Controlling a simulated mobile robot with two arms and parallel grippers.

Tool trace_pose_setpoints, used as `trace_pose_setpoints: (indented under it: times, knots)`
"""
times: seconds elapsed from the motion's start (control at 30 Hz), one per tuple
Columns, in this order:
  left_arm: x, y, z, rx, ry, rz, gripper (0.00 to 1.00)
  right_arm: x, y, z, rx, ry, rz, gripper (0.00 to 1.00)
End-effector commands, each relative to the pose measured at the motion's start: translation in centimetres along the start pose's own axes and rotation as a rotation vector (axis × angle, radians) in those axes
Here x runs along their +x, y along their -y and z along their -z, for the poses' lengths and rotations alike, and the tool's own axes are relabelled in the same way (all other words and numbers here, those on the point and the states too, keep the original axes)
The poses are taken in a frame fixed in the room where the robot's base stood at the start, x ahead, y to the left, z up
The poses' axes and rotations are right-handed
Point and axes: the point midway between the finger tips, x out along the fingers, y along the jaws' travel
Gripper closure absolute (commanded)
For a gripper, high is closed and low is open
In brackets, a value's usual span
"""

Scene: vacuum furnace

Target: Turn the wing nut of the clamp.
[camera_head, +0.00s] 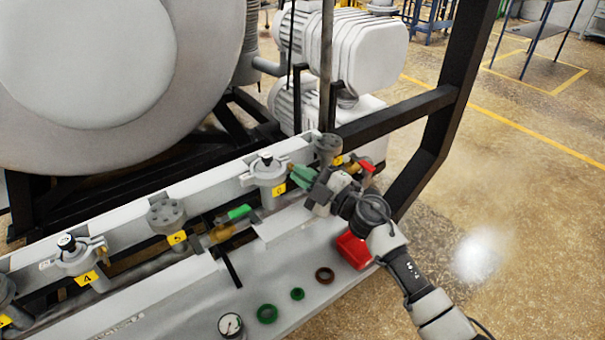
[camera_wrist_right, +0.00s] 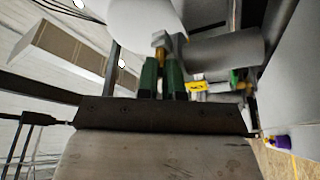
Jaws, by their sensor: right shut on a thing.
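My right gripper (camera_head: 300,176) reaches in from the right, and its green fingertips are at the right side of the light grey clamp (camera_head: 264,178) on the fitting above yellow label 6. In the right wrist view the two green fingers (camera_wrist_right: 162,78) are close together. A small brass-coloured piece (camera_wrist_right: 160,41), apparently the wing nut, shows at their tips, and the gripper is shut on it. The fingers hide most of the wing nut in the head view. My left gripper is in neither view.
Another clamp (camera_head: 82,258) stands at label 4, and a flanged fitting (camera_head: 166,216) at label 5. A green-handled valve (camera_head: 238,213) lies between. Green rings (camera_head: 267,313), a brown ring (camera_head: 324,274), a gauge (camera_head: 230,325) and a red box (camera_head: 353,250) are on the front ledge. A black frame post (camera_head: 440,120) rises behind my right arm.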

Motion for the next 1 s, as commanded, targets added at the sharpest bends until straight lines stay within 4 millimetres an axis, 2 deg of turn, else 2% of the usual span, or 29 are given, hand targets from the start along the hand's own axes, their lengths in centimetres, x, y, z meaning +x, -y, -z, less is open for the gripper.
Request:
trace_pose_setpoints:
  times: [0.27,0.7,1.0]
  knots:
    - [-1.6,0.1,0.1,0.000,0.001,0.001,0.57,0.0,-0.4,0.1,-0.114,0.001,0.050,1.00]
    - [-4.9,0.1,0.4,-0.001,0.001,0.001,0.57,0.0,-0.5,0.1,-0.402,0.001,0.170,1.00]
    - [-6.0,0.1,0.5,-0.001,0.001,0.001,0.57,0.0,-0.4,0.1,-0.514,0.000,0.215,1.00]
